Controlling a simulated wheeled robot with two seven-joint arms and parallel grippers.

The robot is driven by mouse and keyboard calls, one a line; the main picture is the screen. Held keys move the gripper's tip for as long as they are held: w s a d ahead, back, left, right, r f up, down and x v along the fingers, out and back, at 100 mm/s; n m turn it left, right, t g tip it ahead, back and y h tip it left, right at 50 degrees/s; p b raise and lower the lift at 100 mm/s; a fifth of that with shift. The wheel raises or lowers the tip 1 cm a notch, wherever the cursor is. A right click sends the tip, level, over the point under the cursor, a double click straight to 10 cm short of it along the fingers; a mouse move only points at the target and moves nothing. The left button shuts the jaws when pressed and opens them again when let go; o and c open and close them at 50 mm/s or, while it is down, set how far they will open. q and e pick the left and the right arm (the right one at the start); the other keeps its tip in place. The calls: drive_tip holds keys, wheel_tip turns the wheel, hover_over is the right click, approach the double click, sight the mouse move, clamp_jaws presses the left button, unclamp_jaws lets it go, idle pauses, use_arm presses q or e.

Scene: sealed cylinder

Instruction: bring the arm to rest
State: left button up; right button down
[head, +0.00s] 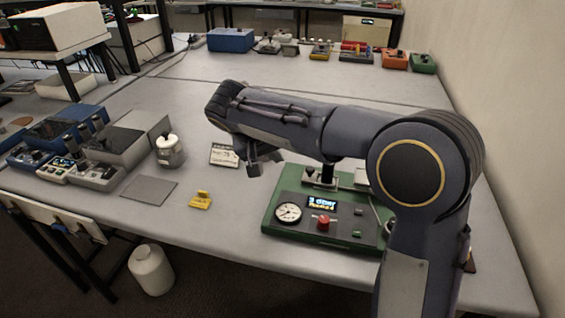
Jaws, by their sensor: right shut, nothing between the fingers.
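My right arm rises from the bottom right and reaches left over the table. My right gripper (262,163) hangs at its end above the tabletop, beside a small white label card. It is shut and empty. Below the forearm stands a green machine (276,221) with a round gauge, a red knob and a small lit display. My arm hides the machine's right and rear parts. A white-lidded metal jar (170,152) stands on the table to the left of the gripper. My left gripper is not in view.
Several instrument boxes (100,145) crowd the left. A white bottle (152,270) stands on the floor.

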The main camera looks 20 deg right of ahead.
drive_tip(key=s+d+f+y, duration=0.1)
drive_tip(key=s+d+y, duration=0.2)
drive_tip(key=s, duration=0.4)
drive_tip(key=s+d+y, duration=0.3)
drive_tip(key=s, duration=0.5)
drive_tip(key=s+a+f+t+y, duration=0.1)
drive_tip(key=s+f, duration=0.2)
drive_tip(key=s, duration=0.4)
drive_tip(key=s+a+f+t+y, duration=0.1)
drive_tip(key=s+a+f+y, duration=0.1)
drive_tip(key=s, duration=0.5)
drive_tip(key=shift+s+a+f+n+y, duration=0.3)
drive_tip(key=shift+f+n, duration=0.1)
drive_tip(key=shift+f, duration=0.25)
